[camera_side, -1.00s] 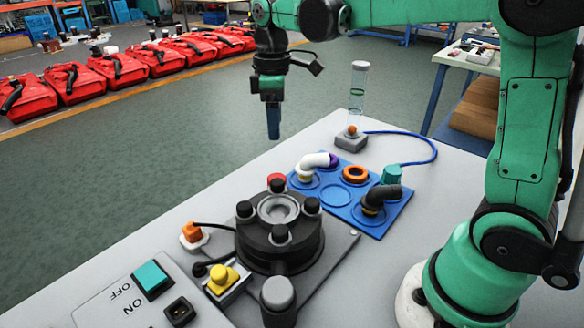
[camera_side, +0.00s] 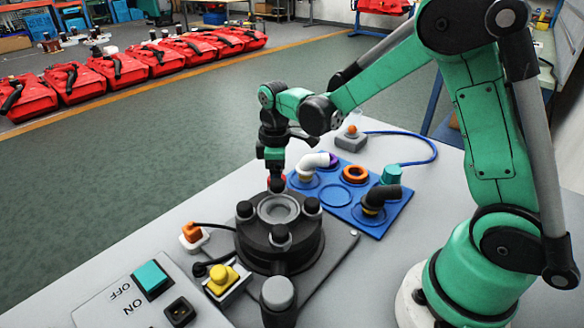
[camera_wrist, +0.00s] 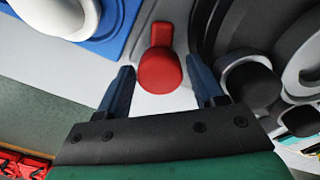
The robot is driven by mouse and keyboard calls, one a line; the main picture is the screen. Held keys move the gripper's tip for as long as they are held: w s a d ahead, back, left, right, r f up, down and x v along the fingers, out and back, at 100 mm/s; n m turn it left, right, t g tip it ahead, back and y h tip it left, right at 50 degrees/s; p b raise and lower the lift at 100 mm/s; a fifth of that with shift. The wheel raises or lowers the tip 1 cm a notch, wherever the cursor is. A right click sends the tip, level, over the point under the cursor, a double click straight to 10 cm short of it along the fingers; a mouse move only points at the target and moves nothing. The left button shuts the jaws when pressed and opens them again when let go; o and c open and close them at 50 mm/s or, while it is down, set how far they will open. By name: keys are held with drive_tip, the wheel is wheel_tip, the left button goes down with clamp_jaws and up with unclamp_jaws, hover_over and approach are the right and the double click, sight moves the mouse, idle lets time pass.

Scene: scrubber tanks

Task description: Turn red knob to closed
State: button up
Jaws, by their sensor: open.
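The red knob (camera_wrist: 160,75) shows in the wrist view between and just beyond the tips of my gripper (camera_wrist: 163,78). It has a rounded head and a narrower arm pointing up in that picture. The two dark blue fingers are apart, with pale gaps between them and the knob. In the side view my gripper (camera_side: 275,182) is low behind the black round fixture (camera_side: 280,245). There the knob is mostly hidden, with a bit of red (camera_side: 284,179) beside the fingers.
A blue tray (camera_side: 335,196) with white and black elbow pipes (camera_side: 377,198) lies right of my gripper. Black posts rise from the fixture close by.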

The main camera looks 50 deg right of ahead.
clamp_jaws()
drive_tip(key=shift+m, duration=0.3)
drive_tip(key=m, duration=0.9)
drive_tip(key=shift+m, duration=2.1)
